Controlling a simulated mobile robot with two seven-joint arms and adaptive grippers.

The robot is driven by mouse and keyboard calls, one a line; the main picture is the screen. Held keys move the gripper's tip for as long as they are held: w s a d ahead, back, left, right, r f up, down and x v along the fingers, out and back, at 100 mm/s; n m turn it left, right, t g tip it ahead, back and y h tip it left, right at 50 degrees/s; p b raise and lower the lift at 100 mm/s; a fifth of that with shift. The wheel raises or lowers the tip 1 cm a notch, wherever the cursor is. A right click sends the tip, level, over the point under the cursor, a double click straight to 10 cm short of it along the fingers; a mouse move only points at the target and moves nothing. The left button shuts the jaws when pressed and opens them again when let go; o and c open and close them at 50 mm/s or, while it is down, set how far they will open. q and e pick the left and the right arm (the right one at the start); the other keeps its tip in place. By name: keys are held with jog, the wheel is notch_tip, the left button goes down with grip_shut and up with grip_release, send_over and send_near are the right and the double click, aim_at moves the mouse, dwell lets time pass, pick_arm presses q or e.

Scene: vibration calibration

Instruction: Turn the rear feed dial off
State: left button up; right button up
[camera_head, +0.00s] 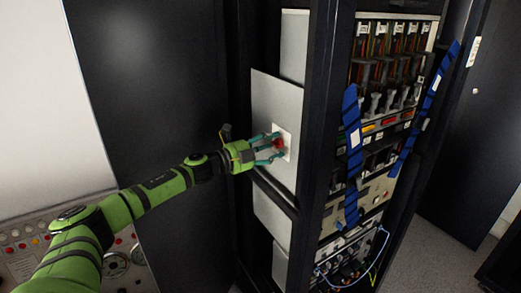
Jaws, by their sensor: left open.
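A small red dial (279,144) sits on a white square plate (288,135) on a grey panel in the side of the black rack. My left gripper (272,150) is at the dial, with its teal fingers spread open around or just in front of it. I cannot tell whether the fingers touch the dial. The fingers partly hide the dial, and its pointing direction is too small to read. My right gripper is not in view.
The black rack post (322,110) stands just right of the panel. Blue straps (353,135) hang on the rack's front, beside equipment modules and loose cables. A control panel (22,248) with knobs is at lower left. Grey floor shows at lower right.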

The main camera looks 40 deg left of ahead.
pick_arm(q)
jog(key=v, duration=1.1)
jog(key=shift+s, duration=0.4)
dwell(0.6)
